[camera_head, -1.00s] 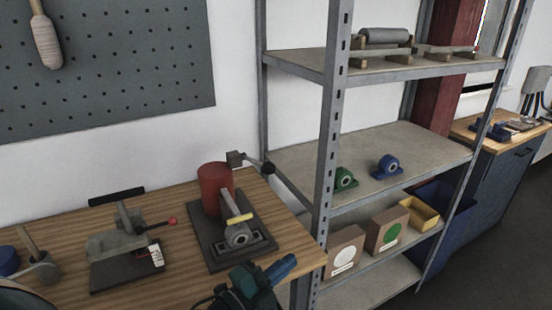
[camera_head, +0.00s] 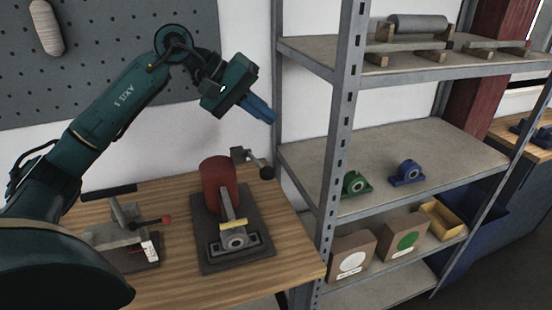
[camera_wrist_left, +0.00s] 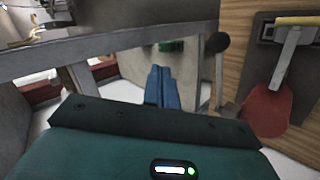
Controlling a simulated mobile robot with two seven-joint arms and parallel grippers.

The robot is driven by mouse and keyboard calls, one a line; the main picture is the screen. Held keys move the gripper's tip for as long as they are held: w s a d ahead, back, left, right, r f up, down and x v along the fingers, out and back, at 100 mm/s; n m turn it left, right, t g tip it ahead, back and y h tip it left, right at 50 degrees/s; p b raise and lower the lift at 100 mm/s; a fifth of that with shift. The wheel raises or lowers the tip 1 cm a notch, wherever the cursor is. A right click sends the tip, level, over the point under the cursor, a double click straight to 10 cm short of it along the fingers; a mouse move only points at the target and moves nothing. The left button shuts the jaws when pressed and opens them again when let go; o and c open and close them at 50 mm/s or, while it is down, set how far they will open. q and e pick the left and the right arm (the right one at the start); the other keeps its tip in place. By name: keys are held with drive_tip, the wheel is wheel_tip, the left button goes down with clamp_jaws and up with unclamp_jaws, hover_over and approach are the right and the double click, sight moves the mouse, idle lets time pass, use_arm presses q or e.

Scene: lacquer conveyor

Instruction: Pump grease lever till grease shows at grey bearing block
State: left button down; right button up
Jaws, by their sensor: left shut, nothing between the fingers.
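The grease pump has a red cylinder (camera_head: 219,184) on a dark base plate on the wooden bench. Its lever (camera_head: 252,162) sticks out at the upper right and ends in a black knob (camera_head: 267,172). The grey bearing block (camera_head: 233,240) sits at the front of the plate, below a yellow-tipped bar (camera_head: 233,224). Grease at the block cannot be made out. My left gripper (camera_head: 262,109) is shut and empty, above the lever and apart from it. In the left wrist view, its blue fingers (camera_wrist_left: 162,88) are left of the knob (camera_wrist_left: 215,43) and red cylinder (camera_wrist_left: 268,110). My right gripper is out of view.
A metal shelf rack (camera_head: 343,130) stands close to the right of the pump. It holds a green bearing block (camera_head: 355,184), a blue one (camera_head: 407,173) and boxes. A clamp-like tool (camera_head: 122,235) with a red knob stands left of the pump. A pegboard (camera_head: 110,70) is behind.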

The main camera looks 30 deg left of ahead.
use_arm(q)
drive_tip(key=shift+a+r+m+y, duration=0.25)
drive_tip(key=shift+a+r, duration=0.1)
drive_tip(key=shift+a, duration=0.2)
drive_tip(key=shift+a+r+m+y, duration=0.15)
drive_tip(key=shift+a+r+y, duration=0.15)
drive_tip(key=shift+a, duration=0.25)
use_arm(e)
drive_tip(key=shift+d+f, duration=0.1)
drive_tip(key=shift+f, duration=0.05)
use_arm(q)
wheel_tip(320, 180, down, 8)
drive_tip(key=s+d+b, duration=0.1)
drive_tip(key=d+b, duration=0.1)
drive_tip(key=b, duration=0.5)
drive_tip(key=shift+s+f+b, duration=0.2)
drive_tip(key=shift+s+b, duration=0.15)
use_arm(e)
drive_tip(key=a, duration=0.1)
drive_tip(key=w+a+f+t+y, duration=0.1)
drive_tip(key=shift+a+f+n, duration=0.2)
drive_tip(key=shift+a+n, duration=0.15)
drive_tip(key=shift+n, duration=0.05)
use_arm(q)
drive_tip(key=shift+d, duration=0.1)
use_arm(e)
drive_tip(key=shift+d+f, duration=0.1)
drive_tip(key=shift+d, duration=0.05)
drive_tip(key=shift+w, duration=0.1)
